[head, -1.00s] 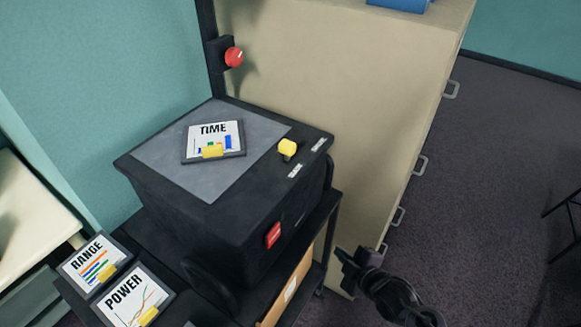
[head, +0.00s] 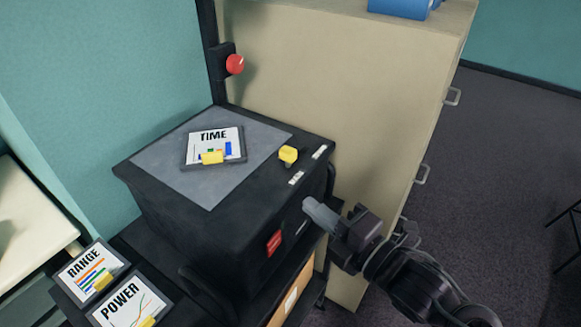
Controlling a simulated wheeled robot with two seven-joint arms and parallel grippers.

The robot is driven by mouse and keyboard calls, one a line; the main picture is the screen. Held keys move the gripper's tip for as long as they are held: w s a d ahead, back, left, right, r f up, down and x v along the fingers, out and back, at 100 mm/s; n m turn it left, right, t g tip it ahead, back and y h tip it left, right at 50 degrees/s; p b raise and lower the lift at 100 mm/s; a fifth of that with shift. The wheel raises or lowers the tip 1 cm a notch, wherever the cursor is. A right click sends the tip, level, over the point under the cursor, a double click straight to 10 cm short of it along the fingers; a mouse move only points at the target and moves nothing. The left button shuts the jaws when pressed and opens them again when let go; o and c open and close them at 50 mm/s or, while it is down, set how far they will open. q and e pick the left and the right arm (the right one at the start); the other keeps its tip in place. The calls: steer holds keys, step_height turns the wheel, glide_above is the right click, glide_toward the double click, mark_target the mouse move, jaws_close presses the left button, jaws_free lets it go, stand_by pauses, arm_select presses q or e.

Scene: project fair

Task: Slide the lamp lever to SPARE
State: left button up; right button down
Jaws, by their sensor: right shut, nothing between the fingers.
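The lamp lever is a yellow knob (head: 288,154) on the top right of a black projector-like box (head: 230,225). Two small white labels sit by it, one nearer the front (head: 296,178) and one nearer the back right (head: 320,152); their words are too small to read. The knob stands between them, to their left. My right gripper (head: 318,214) is shut and empty, in front of the box's right side, below and to the right of the knob and apart from it. My left gripper is not in view.
A TIME card (head: 214,147) lies on the grey top plate. RANGE (head: 90,270) and POWER (head: 127,302) cards lie at lower left. A red switch (head: 273,243) is on the box's front. A red knob (head: 235,64) is on the post. A beige cabinet (head: 350,110) stands behind.

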mark_target(290, 181)
steer(key=p+x, duration=0.4)
steer(key=x, duration=0.6)
steer(key=shift+w+a+r, duration=0.15)
steer(key=shift+a+r, duration=0.05)
steer(key=shift+w+d+p, duration=0.7)
steer(key=shift+w+d, duration=0.2)
steer(key=shift+w, duration=0.1)
steer(key=shift+w+d+f, duration=0.2)
steer(key=shift+w+d, duration=0.25)
steer(key=shift+d, duration=0.05)
